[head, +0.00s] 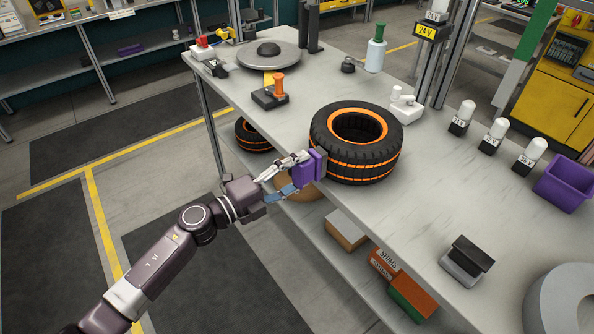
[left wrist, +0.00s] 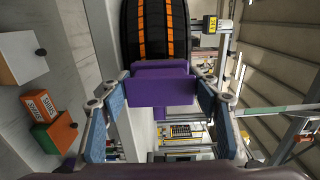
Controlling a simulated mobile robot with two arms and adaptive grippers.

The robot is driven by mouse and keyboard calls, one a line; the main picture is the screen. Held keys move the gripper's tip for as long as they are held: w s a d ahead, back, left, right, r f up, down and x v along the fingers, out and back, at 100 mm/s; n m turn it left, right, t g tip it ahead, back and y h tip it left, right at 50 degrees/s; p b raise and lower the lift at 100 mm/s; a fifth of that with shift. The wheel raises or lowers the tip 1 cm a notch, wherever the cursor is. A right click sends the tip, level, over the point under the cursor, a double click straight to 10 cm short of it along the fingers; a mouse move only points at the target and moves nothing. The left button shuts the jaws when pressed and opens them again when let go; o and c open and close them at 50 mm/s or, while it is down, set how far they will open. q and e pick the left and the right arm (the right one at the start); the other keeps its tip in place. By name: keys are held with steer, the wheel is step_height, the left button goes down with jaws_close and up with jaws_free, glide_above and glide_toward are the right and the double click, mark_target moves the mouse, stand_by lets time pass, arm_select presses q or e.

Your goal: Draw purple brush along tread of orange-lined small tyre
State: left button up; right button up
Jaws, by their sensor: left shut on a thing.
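The small tyre (head: 357,142) with orange lines lies flat on the grey table, near its left edge. Its tread also shows at the top of the left wrist view (left wrist: 156,30). My left gripper (head: 303,173) is shut on the purple brush (head: 308,168), at the near left side of the tyre. In the left wrist view the brush (left wrist: 161,92) sits between the two blue finger pads, its far side at the tread; I cannot tell if it touches. The bristles are mostly hidden. My right gripper is not in view.
The table (head: 384,217) has free room in front of the tyre. A white spray-like item (head: 404,106) stands close behind it. A block with an orange knob (head: 271,95) stands to its left. A purple bin (head: 564,184) is far right. Boxes (head: 345,230) lie on the lower shelf.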

arm_select(q)
steer(key=shift+w+a, duration=0.25)
steer(key=shift+w, duration=0.15)
stand_by(0.5)
steer(key=o, duration=0.6)
steer(key=c, duration=0.6)
steer(key=v, duration=0.7)
steer(key=shift+p, duration=0.35)
steer(key=shift+r, duration=0.1)
